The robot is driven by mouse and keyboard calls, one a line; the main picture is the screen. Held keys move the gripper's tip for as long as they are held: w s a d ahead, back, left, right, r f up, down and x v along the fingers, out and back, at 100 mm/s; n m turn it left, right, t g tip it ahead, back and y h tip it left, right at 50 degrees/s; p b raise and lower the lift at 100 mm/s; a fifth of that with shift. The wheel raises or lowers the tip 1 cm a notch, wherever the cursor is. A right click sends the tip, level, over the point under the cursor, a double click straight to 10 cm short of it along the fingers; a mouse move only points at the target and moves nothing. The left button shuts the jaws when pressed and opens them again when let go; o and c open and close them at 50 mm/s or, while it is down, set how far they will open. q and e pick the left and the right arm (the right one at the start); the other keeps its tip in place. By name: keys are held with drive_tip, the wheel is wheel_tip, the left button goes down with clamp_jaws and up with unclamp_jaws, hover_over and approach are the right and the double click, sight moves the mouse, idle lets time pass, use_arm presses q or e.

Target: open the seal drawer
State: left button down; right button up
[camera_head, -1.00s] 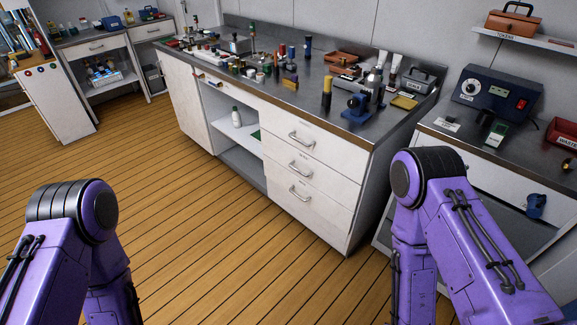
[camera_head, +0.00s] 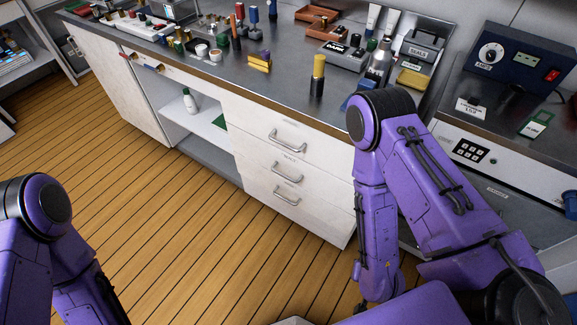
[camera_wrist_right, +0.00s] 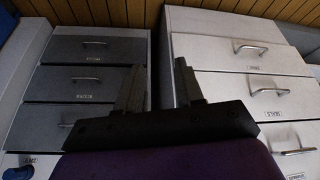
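A white drawer unit (camera_head: 262,157) under the bench has three stacked drawers, each with a metal bar handle. All three look shut. Their small labels are too blurred to read surely, so I cannot tell which is the seal drawer. In the right wrist view, white drawers (camera_wrist_right: 225,91) stand at the right and dark grey drawers (camera_wrist_right: 62,89) at the left, with the floor at the top. My right gripper (camera_wrist_right: 158,72) is open and empty, in front of the drawers and touching no handle. In the head view my left gripper is out of frame.
The bench top (camera_head: 225,75) carries stamps, small bottles and trays, with a grey box (camera_head: 424,48) labelled SEALS at the back. An open shelf (camera_head: 190,120) is left of the drawers. A blue device (camera_head: 520,60) stands on the right bench. The wooden floor (camera_head: 180,215) ahead is clear.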

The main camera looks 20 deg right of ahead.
drive_tip(key=w+a+f+m+t+b, duration=0.2)
drive_tip(key=w+a+f+t+b, duration=0.1)
drive_tip(key=w+f+b, duration=0.65)
drive_tip(key=m+t+b, duration=0.9)
drive_tip(key=t+b, duration=0.4)
drive_tip(key=b, duration=1.7)
approach(283, 175)
drive_tip(key=shift+y, duration=0.3)
drive_tip(key=w, duration=0.3)
drive_tip(key=w+d+b, duration=0.1)
drive_tip(key=w, duration=0.2)
drive_tip(key=w+r, duration=0.1)
drive_tip(key=w, duration=0.2)
drive_tip(key=shift+w+d, duration=0.25)
drive_tip(key=shift+d, duration=0.15)
drive_tip(key=shift+w, duration=0.25)
drive_tip(key=shift+c, duration=0.4)
clamp_jaws()
